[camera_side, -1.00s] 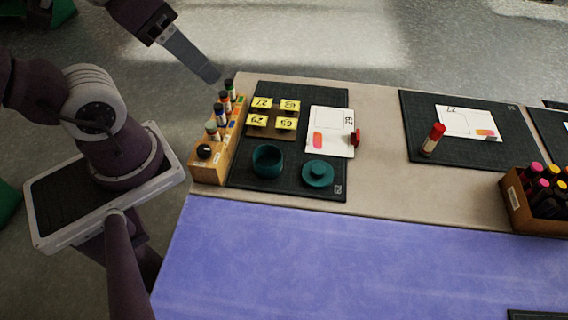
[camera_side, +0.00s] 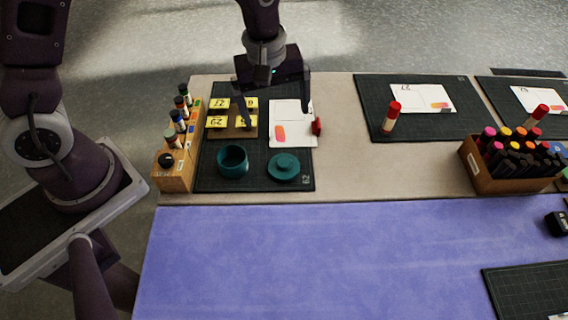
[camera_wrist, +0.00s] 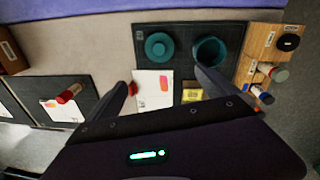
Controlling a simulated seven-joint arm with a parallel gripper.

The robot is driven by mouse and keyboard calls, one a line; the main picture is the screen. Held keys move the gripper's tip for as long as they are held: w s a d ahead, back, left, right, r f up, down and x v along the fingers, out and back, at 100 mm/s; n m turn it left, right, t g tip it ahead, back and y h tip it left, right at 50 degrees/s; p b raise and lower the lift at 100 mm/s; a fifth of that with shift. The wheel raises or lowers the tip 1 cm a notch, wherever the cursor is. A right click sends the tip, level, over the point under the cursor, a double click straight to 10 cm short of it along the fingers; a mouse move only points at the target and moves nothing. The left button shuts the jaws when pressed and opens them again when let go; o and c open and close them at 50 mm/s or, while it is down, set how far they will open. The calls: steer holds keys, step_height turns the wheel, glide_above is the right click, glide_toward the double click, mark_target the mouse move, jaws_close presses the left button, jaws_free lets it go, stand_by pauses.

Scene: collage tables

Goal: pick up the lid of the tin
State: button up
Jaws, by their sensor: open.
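The teal lid (camera_side: 284,168) with a round knob on top lies flat on the dark cutting mat (camera_side: 308,184). The open teal tin (camera_side: 232,161) stands to its left on the same mat. In the wrist view the lid (camera_wrist: 159,46) is at upper middle, with the tin (camera_wrist: 209,50) to its right. My gripper (camera_side: 276,112) is open and empty, with fingers pointing down above the back of the mat, over the area of the yellow tags and white card. The lid is apart from the fingers, nearer the front edge of the mat.
A wooden rack (camera_side: 178,160) of bottles stands left of the tin. Yellow tags (camera_side: 216,122) and a white card (camera_side: 298,135) lie behind, with a red object (camera_side: 317,125) at the card's edge. A red-capped glue stick (camera_side: 391,117) and a marker box (camera_side: 512,165) are to the right.

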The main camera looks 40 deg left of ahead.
mark_target(285, 163)
steer(key=f+n, duration=0.1)
steer(key=f, duration=0.4)
steer(key=d+f+n, duration=0.1)
steer(key=f, duration=0.5)
steer(key=d+f+n+g, duration=0.1)
steer(key=f, duration=0.5)
steer(key=shift+w+f, duration=0.2)
steer(key=shift+w, duration=0.15)
steer(key=c, duration=1.4)
